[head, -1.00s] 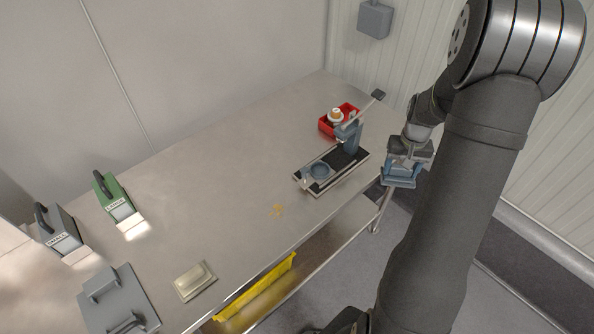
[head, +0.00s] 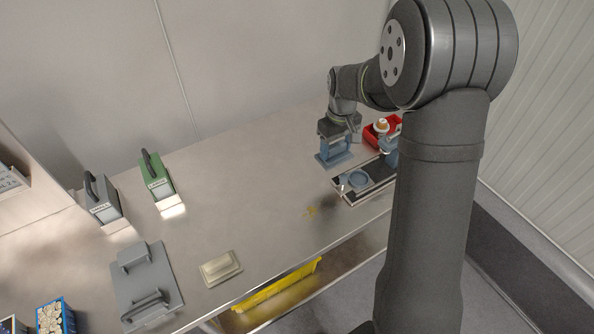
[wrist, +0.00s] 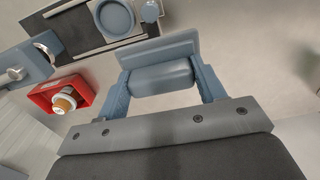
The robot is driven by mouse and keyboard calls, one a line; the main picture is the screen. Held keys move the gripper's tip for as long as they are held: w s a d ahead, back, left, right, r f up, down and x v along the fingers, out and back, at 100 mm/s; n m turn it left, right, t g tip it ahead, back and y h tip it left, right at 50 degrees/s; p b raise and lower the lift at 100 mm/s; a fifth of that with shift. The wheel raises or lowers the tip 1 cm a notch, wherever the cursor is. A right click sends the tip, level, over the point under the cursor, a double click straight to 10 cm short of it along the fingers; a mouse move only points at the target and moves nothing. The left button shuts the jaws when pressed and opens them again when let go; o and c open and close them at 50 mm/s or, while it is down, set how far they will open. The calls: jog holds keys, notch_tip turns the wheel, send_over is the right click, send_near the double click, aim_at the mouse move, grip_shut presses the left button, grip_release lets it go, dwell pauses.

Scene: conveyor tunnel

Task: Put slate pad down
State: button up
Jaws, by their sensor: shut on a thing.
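My gripper (head: 335,143) is shut on the slate pad (head: 334,160), a blue-grey block with a flat plate at its lower end. In the head view they are at the back of the steel table, just left of the black-based fixture. In the wrist view my gripper (wrist: 160,75) has its two blue fingers at either end of the pad's rounded bar, with the pad's plate (wrist: 157,52) beyond. I cannot tell whether the plate touches the table (head: 260,180).
The fixture (head: 365,186) with a round blue cup stands close by on the right. Behind it is a red bin (head: 371,138) holding a white-and-orange item. A green device (head: 157,176), a grey device (head: 102,201) and a beige block (head: 220,267) are further left. The table's middle is clear.

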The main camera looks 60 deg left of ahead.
jog(key=s+a+f, duration=0.2)
jog(key=a, duration=0.1)
jog(key=s+a+f, duration=0.2)
jog(key=s, duration=0.1)
jog(key=s+a+f, duration=0.2)
jog(key=a, duration=0.1)
jog(key=shift+s+a+f, duration=0.2)
jog(key=shift+a+f, duration=0.15)
jog(key=shift+f, duration=2.05)
jog(key=shift+f, duration=0.1)
jog(key=o, duration=1)
jog(key=shift+o, duration=0.2)
notch_tip(320, 180, up, 12)
